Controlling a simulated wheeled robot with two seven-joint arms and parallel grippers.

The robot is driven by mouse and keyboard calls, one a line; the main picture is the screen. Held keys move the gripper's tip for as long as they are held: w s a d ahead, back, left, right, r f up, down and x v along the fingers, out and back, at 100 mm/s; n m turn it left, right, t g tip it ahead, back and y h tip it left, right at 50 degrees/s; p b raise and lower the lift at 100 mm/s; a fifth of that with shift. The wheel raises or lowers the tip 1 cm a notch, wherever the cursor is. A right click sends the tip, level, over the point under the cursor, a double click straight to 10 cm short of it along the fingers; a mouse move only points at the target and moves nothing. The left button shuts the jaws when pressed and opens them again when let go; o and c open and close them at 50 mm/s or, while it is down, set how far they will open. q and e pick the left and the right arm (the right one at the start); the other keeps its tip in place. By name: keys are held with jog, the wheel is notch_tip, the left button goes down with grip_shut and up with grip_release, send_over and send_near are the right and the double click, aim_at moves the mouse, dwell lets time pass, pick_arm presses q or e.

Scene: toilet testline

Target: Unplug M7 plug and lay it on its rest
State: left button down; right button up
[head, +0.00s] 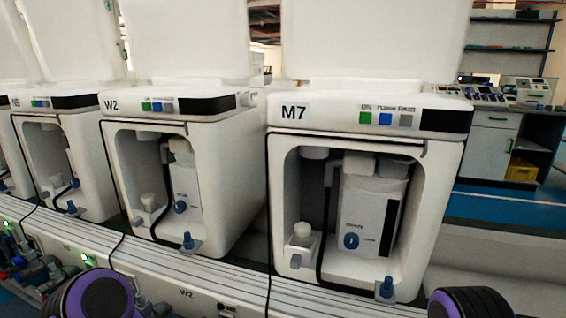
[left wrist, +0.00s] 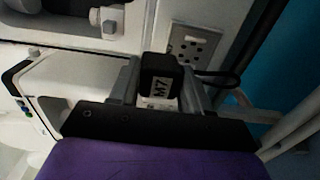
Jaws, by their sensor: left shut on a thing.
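The M7 plug (left wrist: 160,82) is a black block with a white M7 label, in the middle of the left wrist view. My left gripper (left wrist: 161,84) is shut on it, with one grey finger on each side. A grey socket plate (left wrist: 196,43) with several holes is on the white panel just behind and right of the plug. I cannot tell whether the plug is in the socket or apart from it. A dark cable loops to the right of the plug. The M7 unit (head: 363,121) stands at right centre in the head view. I cannot make out the plug's rest. My right gripper is not in view.
Unit W2 (head: 180,104) and more white units stand in a row left of M7. A ribbed rail (head: 220,278) runs along their front. A dark cable hangs between W2 and M7. A cabinet (head: 490,142) stands at the back right.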

pick_arm(q)
jog(key=shift+p+x, duration=0.35)
jog(key=shift+x, duration=0.9)
jog(key=x, duration=0.2)
jog(key=shift+w+d, duration=0.1)
jog(key=shift+w, duration=0.25)
jog(key=shift+w+a+p, duration=0.3)
jog(key=shift+w+a, duration=0.2)
jog(key=shift+a, duration=1.1)
jog(key=shift+w+a+p, duration=0.3)
jog(key=shift+w+a, duration=0.25)
jog(key=shift+a, duration=1.1)
jog(key=shift+w+a+p, duration=0.3)
jog(key=shift+w+a, duration=0.2)
jog(key=shift+a, duration=1.1)
jog(key=shift+f+b, duration=1.3)
jog(key=shift+f, duration=0.2)
jog(key=shift+c, duration=2.2)
grip_release()
jog(key=shift+s+r, duration=0.15)
